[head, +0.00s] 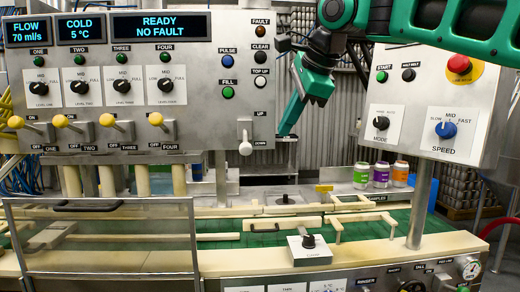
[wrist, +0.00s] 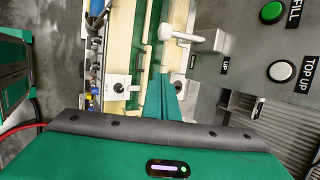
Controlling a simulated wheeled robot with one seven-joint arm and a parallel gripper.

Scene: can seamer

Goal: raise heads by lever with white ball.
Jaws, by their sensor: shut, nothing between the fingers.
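The lever with the white ball (head: 245,148) hangs from a metal bracket on the left panel. Its ball is low, beside the DOWN label (head: 263,143) and below the UP label (head: 260,113). In the wrist view the white ball (wrist: 165,32) sticks out from its bracket, beyond my fingertips. My green gripper (head: 284,130) is shut and empty, to the right of the lever in the head view and apart from it. The shut fingers also show in the wrist view (wrist: 164,88), pointing towards the ball with a small gap in the picture.
The FILL button (head: 228,92) and TOP UP button (head: 260,82) sit above the lever. Yellow-ball levers (head: 107,120) stand to its left. The speed panel (head: 432,110) is on the right. Three cans (head: 381,174) stand behind the green conveyor (head: 370,228).

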